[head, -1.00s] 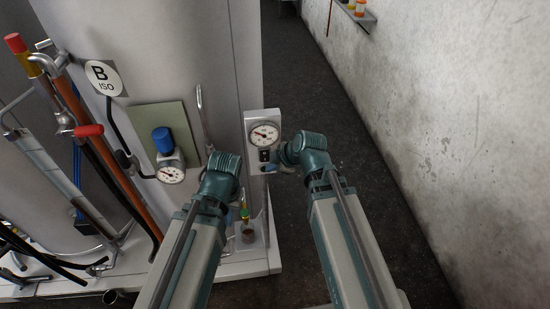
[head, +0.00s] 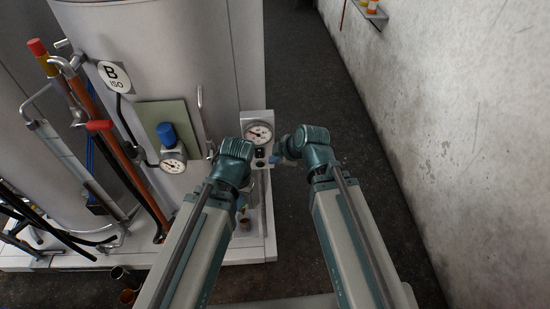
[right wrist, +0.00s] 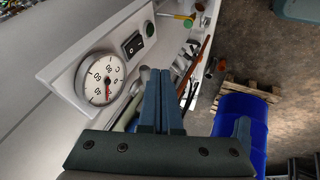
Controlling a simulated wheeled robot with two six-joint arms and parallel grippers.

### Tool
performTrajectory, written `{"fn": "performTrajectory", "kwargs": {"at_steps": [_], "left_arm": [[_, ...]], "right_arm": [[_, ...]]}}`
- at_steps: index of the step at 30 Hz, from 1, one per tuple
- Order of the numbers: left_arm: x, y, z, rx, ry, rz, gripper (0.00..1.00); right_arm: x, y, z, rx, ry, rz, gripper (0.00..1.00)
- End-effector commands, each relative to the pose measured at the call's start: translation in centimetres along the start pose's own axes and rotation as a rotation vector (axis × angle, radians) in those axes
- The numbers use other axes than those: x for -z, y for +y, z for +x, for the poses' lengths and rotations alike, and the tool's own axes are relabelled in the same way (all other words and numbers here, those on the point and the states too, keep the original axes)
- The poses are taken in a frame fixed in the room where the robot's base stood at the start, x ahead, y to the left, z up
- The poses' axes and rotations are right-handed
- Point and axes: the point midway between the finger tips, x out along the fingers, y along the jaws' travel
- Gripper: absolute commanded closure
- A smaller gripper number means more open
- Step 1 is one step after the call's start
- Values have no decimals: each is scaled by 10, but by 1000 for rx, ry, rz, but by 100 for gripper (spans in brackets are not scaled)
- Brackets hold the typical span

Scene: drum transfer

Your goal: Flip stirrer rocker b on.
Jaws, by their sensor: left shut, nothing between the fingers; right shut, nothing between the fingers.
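A pale panel (head: 268,118) with a round dial gauge (head: 258,134) stands at the right front of the vessel marked B. A small black rocker switch (head: 260,153) sits below the gauge; it also shows in the right wrist view (right wrist: 132,44), beside the gauge. Which way it is tipped I cannot tell. My right gripper (head: 277,156) is shut and empty, close to the rocker's right. In the right wrist view its blue fingers (right wrist: 155,75) are together, below the rocker and apart from it in the picture. My left gripper (head: 243,188) is lower, mostly hidden by its own wrist, and empty.
A round green button (right wrist: 149,28) is next to the rocker. A blue drum (right wrist: 240,122) stands near a wooden pallet (right wrist: 250,92). A second gauge (head: 173,166) and pipes are at left. Open dark floor lies between the vessel and the right wall (head: 450,130).

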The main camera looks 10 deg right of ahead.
Motion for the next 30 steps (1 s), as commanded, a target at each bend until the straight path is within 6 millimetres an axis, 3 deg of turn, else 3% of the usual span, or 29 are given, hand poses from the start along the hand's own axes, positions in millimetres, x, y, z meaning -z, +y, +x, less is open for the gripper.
{"fn": "performTrajectory", "kwargs": {"at_steps": [7, 20, 30], "left_arm": [[1, 1, 12, 0, 1, -1, 100], [1, 1, 14, 0, 1, -1, 100], [3, 4, 46, 0, 2, -1, 100]], "right_arm": [[-6, -5, 9, 0, 0, 0, 100], [-5, -4, 12, 0, 0, 0, 100], [-7, -5, 50, -1, 0, -1, 100]]}}
